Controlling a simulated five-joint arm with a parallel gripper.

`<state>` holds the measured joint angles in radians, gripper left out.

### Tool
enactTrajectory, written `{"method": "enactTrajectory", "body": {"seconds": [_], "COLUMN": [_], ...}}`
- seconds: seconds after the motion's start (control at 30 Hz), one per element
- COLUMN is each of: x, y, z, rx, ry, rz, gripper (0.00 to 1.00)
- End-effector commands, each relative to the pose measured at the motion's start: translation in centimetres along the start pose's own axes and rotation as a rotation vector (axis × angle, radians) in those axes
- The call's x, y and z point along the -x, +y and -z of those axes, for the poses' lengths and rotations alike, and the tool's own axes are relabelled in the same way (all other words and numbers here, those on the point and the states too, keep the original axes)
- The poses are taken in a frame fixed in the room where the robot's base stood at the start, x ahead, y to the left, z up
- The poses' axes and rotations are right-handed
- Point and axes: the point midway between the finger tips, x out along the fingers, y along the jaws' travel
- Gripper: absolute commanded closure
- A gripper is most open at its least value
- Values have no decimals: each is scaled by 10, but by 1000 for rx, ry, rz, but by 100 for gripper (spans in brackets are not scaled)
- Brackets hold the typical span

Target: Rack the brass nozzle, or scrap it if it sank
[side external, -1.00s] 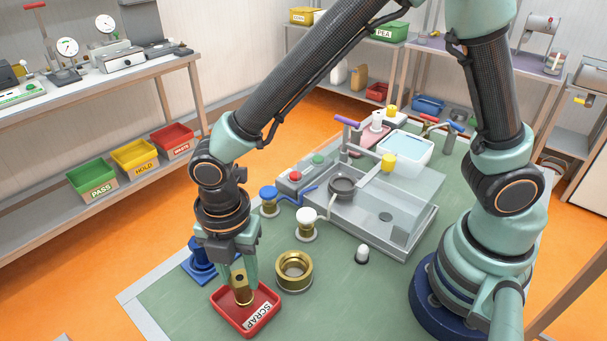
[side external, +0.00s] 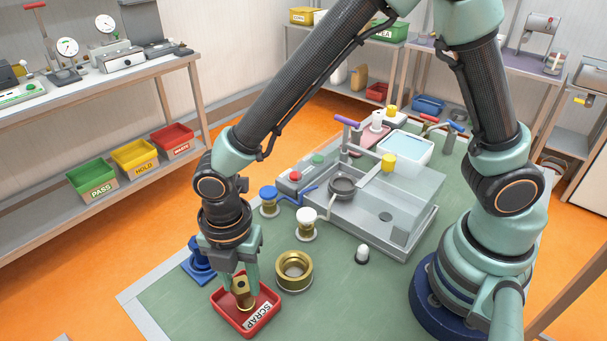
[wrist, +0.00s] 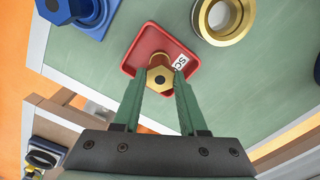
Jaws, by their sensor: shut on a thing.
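The brass nozzle (side external: 243,292) is in my gripper (side external: 239,285), which is shut on it. The nozzle is inside the outline of the red SCRAP tray (side external: 266,315), low over or touching its floor; I cannot tell which. In the wrist view the nozzle (wrist: 160,80) shows its hex end and dark bore between the two green fingertips of my gripper (wrist: 159,82). The red tray (wrist: 142,44) lies beneath it. A blue holder (side external: 198,262) stands behind and left of the tray, partly hidden by my wrist.
A large brass ring (side external: 295,270) stands just right of the tray. White (side external: 306,222) and blue (side external: 268,197) capped fittings, a white-topped peg (side external: 362,253) and a clear-sided tank (side external: 405,210) stand farther back. The green mat (side external: 335,310) is clear at front right.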

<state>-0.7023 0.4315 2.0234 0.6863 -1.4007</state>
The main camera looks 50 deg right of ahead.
Motion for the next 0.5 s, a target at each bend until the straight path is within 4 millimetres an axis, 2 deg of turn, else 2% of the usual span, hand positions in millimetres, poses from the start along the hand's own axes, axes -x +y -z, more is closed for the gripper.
{"method": "enactTrajectory", "body": {"seconds": [0.4, 0.43, 0.5], "x": [1, 1, 1], "y": [0, 0, 0], "z": [0, 0, 0], "rx": [0, 0, 0], "ry": [0, 0, 0], "rz": [-1, -1, -1], "gripper": [100, 47, 24]}}
